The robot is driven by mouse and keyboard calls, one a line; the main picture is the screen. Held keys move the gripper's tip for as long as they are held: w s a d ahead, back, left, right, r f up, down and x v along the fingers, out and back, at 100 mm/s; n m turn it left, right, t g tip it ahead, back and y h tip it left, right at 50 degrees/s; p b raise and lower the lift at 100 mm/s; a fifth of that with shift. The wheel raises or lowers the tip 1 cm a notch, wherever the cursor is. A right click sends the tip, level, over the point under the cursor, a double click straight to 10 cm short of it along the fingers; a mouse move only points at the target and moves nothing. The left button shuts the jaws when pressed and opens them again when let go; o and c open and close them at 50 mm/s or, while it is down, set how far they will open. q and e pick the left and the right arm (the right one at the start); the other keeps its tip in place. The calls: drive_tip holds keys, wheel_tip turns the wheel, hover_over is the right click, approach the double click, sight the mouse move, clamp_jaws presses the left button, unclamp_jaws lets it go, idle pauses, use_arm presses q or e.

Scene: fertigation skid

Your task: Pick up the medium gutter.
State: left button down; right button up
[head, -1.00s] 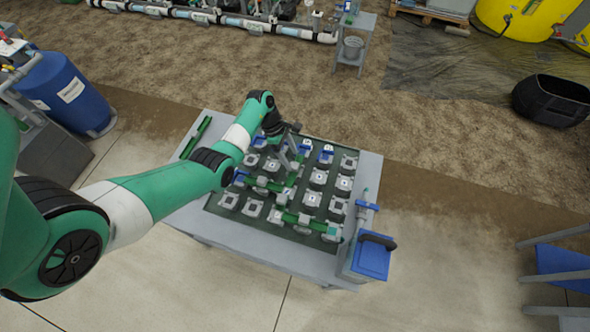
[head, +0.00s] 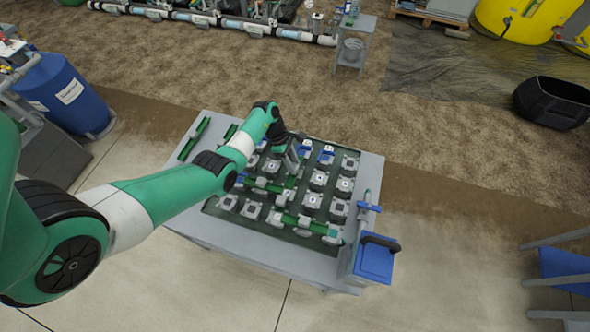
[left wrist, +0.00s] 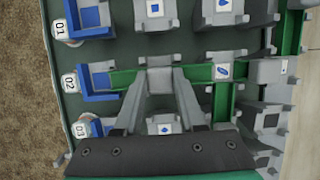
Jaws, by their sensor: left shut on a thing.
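A green gutter, seemingly the medium gutter (left wrist: 124,79), runs left to right in the left wrist view, between the blue holder marked 02 and another green channel. In the head view my left gripper (head: 293,167) is low over the board's upper middle, and the arm hides part of the board. My right gripper is not in view.
The dark green board (head: 209,208) carries several grey blocks and other green gutters. Loose green gutters (head: 195,138) lie on the table's left side. The blue holder (left wrist: 97,82) is close by.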

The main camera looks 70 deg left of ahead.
use_arm(q)
drive_tip(key=shift+r, duration=0.1)
drive_tip(key=r+p, duration=0.2)
drive_tip(key=r, duration=0.1)
drive_tip(key=r+p, duration=0.1)
drive_tip(key=shift+s+r, duration=0.25)
drive_tip(key=shift+s, duration=0.05)
drive_tip(key=s+d+r+p, duration=0.2)
drive_tip(key=s+r+p, duration=0.2)
drive_tip(key=s, duration=0.2)
drive_tip(key=s+d+r+p, duration=0.2)
drive_tip(key=s+r+p, duration=0.1)
drive_tip(key=s, duration=0.3)
drive_tip(key=shift+s+d+r+p, duration=0.25)
drive_tip(key=shift+s+r+p, duration=0.15)
drive_tip(key=shift+r, duration=0.3)
